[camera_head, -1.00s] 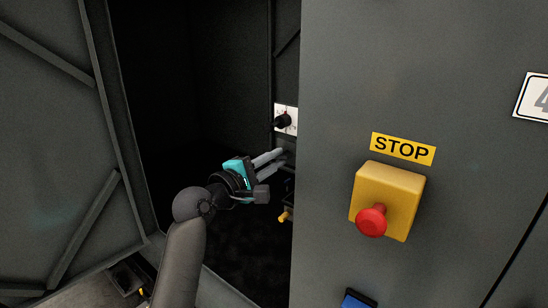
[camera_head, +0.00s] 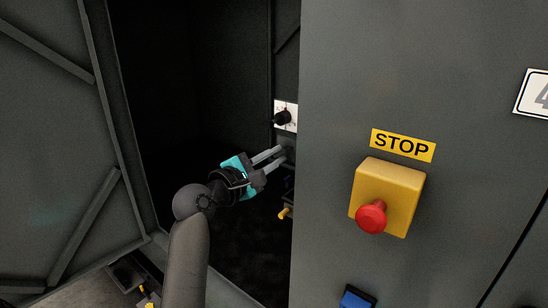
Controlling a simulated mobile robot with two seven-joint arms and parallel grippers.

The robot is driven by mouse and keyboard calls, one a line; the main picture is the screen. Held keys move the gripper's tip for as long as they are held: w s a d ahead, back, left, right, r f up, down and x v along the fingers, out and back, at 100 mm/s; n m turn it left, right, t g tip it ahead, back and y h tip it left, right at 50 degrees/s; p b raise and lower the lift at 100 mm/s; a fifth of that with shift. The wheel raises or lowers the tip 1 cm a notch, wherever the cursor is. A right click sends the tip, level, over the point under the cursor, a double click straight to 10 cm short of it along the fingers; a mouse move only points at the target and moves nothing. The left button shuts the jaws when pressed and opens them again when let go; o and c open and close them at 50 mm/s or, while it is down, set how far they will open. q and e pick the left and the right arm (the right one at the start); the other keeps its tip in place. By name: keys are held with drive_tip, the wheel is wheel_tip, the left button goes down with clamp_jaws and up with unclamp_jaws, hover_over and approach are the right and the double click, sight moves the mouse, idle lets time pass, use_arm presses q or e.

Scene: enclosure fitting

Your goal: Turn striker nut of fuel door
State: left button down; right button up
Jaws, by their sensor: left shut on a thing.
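My left gripper (camera_head: 280,155) reaches into the dark opening of the enclosure. Its two grey fingers point right and are shut on a small dark part at the inner edge of the opening. That part is mostly hidden by the fingers and the front panel, so I cannot tell its shape or whether it is the striker nut. The fuel door cannot be made out for certain. My right gripper is not in view.
A black knob on a white plate (camera_head: 291,117) sits just above the fingers, and a yellow part (camera_head: 284,213) below. The grey front panel (camera_head: 460,60) carries a yellow box with a red stop button (camera_head: 371,216). An open door (camera_head: 50,130) stands left.

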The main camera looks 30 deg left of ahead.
use_arm(q)
drive_tip(key=c, duration=0.9)
unclamp_jaws()
drive_tip(key=s+b, duration=0.1)
drive_tip(key=s, duration=0.4)
drive_tip(key=s+b, duration=0.1)
drive_tip(key=s, duration=0.4)
drive_tip(key=s+a+b, duration=0.1)
drive_tip(key=s, duration=0.4)
drive_tip(key=shift+s+a, duration=0.1)
